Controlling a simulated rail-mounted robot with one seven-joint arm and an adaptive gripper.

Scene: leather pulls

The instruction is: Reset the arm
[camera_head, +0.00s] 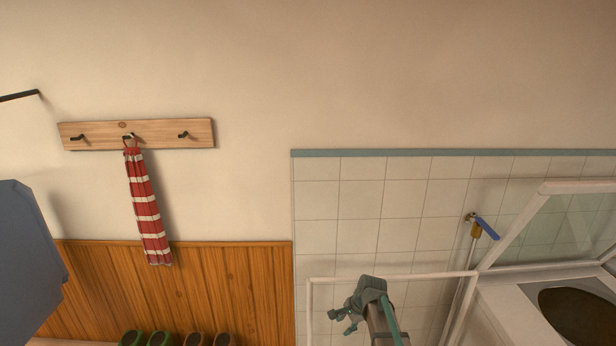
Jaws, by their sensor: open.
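My gripper (340,322) is at the bottom, right of centre, at the end of my arm. Its fingers point to the lower left, apart, with nothing between them. Behind it are the white tiles and a pale thin frame. The rest of my arm runs out of the bottom edge and is hidden.
A red and white striped cloth (147,210) hangs from the middle hook of a wooden rack (190,133). Green and brown footwear (175,339) stands at the bottom left. A pale frame (400,277) is close behind my gripper. A blue-handled valve (486,228) is on the tiled wall.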

